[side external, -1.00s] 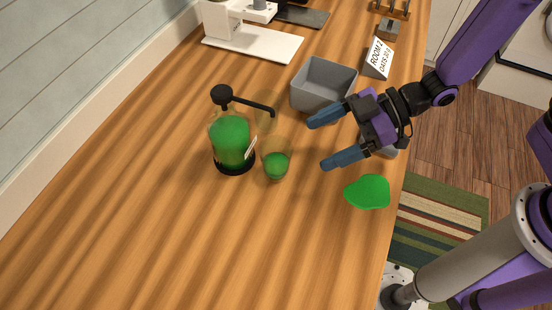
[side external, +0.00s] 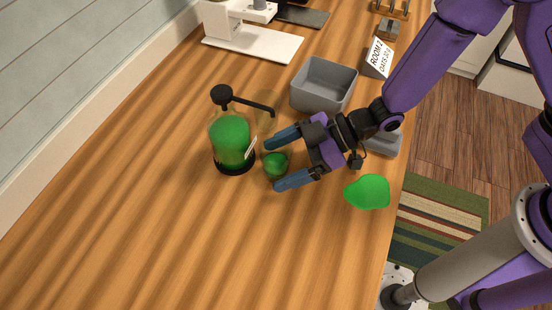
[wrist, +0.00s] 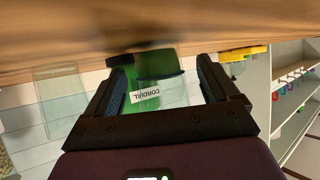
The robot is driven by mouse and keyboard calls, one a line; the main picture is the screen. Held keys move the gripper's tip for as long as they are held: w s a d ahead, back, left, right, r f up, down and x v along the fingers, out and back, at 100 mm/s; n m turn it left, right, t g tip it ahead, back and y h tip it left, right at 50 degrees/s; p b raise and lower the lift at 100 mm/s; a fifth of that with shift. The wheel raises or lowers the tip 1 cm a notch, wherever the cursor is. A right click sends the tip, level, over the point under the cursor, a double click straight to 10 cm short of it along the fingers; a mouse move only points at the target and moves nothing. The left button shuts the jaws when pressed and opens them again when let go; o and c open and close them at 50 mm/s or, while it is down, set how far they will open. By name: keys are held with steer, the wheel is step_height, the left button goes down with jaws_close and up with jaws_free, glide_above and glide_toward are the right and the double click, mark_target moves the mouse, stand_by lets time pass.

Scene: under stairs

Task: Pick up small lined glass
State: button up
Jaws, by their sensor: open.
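A small clear glass with green liquid in it (side external: 275,167) stands upright on the wooden counter, just right of the green bottle (side external: 229,142). Lines on the glass cannot be made out. My gripper (side external: 273,165) is open, with one blue finger on each side of this glass. In the wrist view the glass (wrist: 160,65) is between the fingers, in front of the bottle with its "CORDIAL" label (wrist: 145,97). Whether the fingers touch the glass cannot be told. A second, empty clear glass (side external: 266,108) stands behind; it also shows in the wrist view (wrist: 62,100).
A grey open box (side external: 323,88) stands behind my gripper. A green flat piece (side external: 368,192) lies near the counter's right edge. The bottle's black spout (side external: 255,105) reaches right at the back. The counter's front left is clear.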

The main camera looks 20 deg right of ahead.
steer(key=c, duration=1.4)
steer(key=shift+r, duration=0.3)
steer(key=shift+r, duration=1.15)
steer(key=shift+s+d+r, duration=1.4)
steer(key=shift+d+r, duration=0.3)
steer(key=shift+d, duration=0.1)
steer(key=shift+s+d+r, duration=1.45)
steer(key=shift+d+r, duration=0.2)
steer(key=shift+d, duration=0.1)
steer(key=shift+s+d+r, duration=1.4)
steer(key=shift+d+r, duration=0.3)
steer(key=shift+d, duration=0.1)
steer(key=shift+s+d, duration=0.1)
steer(key=shift+s, duration=0.05)
